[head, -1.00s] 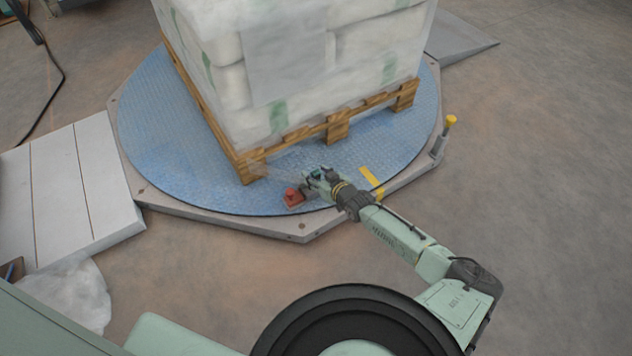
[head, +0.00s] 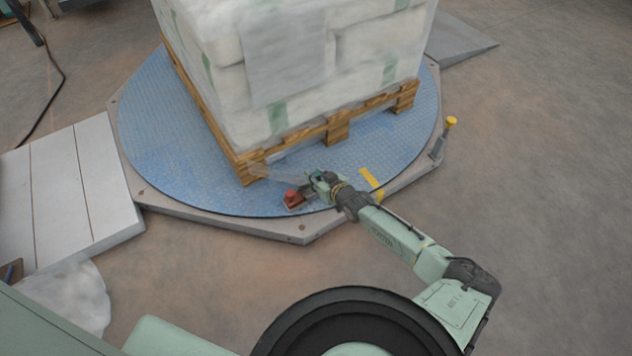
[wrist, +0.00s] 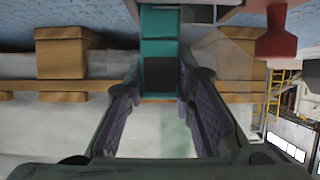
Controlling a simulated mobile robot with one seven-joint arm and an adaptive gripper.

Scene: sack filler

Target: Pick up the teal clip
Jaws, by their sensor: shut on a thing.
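The teal clip (wrist: 159,52) is at the top middle of the wrist view, between the fingertips of my gripper (wrist: 161,78). The fingers, with purple inner pads, are shut on it. The clip has a dark part facing the camera. In the head view my gripper (head: 319,184) is low over the front edge of the blue turntable, near the pallet's front corner. The clip is only a small teal spot there, partly hidden by the fingers. I cannot tell whether it touches anything else.
A red part (head: 292,198) is just left of my gripper; it also shows in the wrist view (wrist: 277,40). The wrapped sacks (head: 300,65) stand on a wooden pallet (head: 337,129) close behind. A yellow-topped post (head: 451,121) is to the right.

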